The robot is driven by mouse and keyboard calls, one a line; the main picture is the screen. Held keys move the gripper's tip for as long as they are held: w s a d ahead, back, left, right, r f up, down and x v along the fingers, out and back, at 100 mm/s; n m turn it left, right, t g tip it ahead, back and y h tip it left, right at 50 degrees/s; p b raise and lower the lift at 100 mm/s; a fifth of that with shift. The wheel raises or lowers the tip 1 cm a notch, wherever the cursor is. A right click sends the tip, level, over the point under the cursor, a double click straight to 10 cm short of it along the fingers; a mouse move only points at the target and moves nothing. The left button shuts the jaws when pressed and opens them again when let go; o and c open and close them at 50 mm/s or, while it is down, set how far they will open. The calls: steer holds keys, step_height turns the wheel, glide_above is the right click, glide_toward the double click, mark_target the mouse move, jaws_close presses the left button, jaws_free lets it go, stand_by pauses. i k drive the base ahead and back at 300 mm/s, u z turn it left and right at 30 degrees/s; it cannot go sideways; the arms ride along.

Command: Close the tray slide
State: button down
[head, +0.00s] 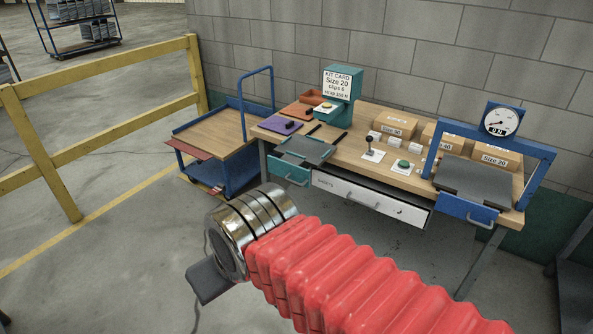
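The workbench front has three units with handles in the head view, and I cannot tell which is the tray slide. A teal one (291,175) with a grey top is at the left. A wide white drawer (372,199) with a small label is in the middle and appears pulled out, with a dark gap above its front. A blue one (468,211) with a grey plate on top is at the right, under a blue frame. My gripper (209,281) is a grey shape past the silver wrist, in front of the bench and apart from it. Its fingers cannot be made out.
A dial gauge (501,121) tops the blue frame. A blue cart (222,144) stands left of the bench, beside a yellow railing (100,145). The floor in front is open.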

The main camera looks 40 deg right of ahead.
mark_target(296, 149)
steer(key=z, duration=0.25)
steer(key=i, duration=1.55)
steer(key=z, duration=0.5)
